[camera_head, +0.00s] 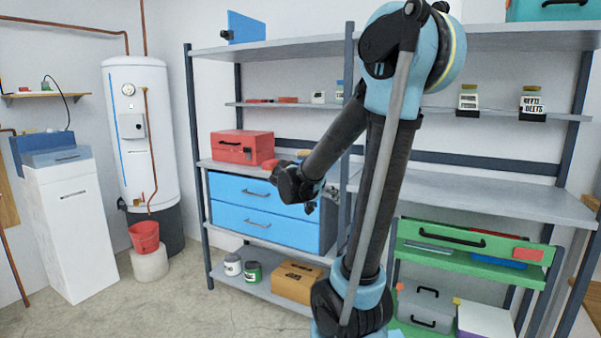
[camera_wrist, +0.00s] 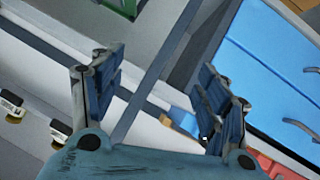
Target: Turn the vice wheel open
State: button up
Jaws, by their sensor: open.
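I cannot make out a vice or its wheel for certain in either view. My gripper (camera_wrist: 162,60) is open in the wrist view, with its two blue fingers wide apart and nothing held between them. A small orange and blue thing (camera_wrist: 180,122) shows beyond the fingers, partly hidden by the right one; I cannot tell what it is. In the head view my arm reaches left to the front of the shelf unit, near the blue drawers. The gripper's fingers are too small and hidden there to read.
The shelf unit holds a red toolbox (camera_head: 242,147), a blue drawer chest (camera_head: 262,225) and a green case (camera_head: 455,238). A white water heater (camera_head: 140,135) stands left, with a red bucket (camera_head: 144,237) before it. The concrete floor (camera_head: 180,305) is clear at front left.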

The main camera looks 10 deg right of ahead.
jog(key=w+a+r+m+t+h, duration=0.1)
jog(key=w+a+r+t, duration=0.1)
jog(key=w+a+t, duration=0.4)
jog(key=w+a+r+m+t+h, duration=0.1)
jog(key=w+a+r, duration=0.1)
jog(key=w+a, duration=0.65)
jog(key=x, duration=1.8)
jog(key=shift+a, duration=0.1)
jog(key=c, duration=1)
